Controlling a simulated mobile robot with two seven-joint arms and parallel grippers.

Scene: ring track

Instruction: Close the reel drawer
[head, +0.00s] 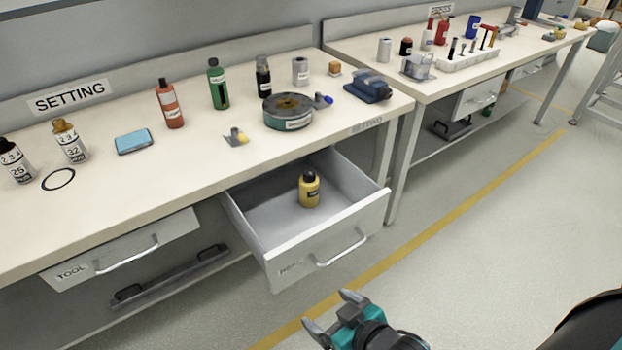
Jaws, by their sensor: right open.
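The reel drawer (329,248), a light grey drawer under the setting bench, stands pulled well out. Its label is hard to read. Its bar handle (341,249) is on the front face. A yellow bottle with a black cap (309,190) stands upright inside it. My right gripper (328,310) is at the bottom of the head view, below and in front of the drawer, apart from it. Its two fingers are spread with nothing between them. My left gripper is not in view.
The setting bench (200,190) carries bottles, a round tin (287,111) and a blue box. The tool drawer (125,250) to the left looks shut. Another bench (350,50) stands at the right. The floor (480,220) in front is clear, crossed by a yellow line.

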